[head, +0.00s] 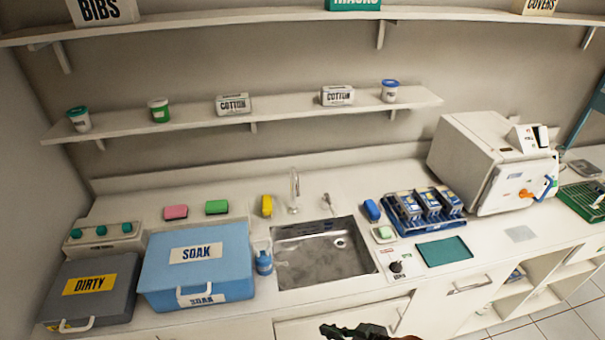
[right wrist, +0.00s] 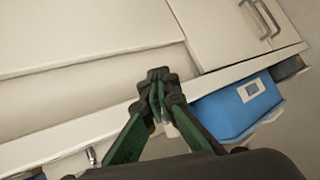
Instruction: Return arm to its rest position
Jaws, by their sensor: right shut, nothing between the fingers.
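My right gripper (head: 345,332) shows at the bottom edge of the head view, in front of the counter's front face and below the sink. In the right wrist view its dark and green fingers (right wrist: 158,85) are together and hold nothing. The fingers appear in front of the counter and cabinet fronts, and I see no contact with anything. Most of my right arm is out of the frame. My left gripper is not in view.
The counter holds a grey DIRTY box (head: 115,270), a blue SOAK box (head: 232,242), a steel sink (head: 318,270), a blue rack (head: 400,222) with packs and a white sterilizer (head: 480,150). Shelves (head: 200,118) line the wall. An open compartment (head: 510,300) is at lower right.

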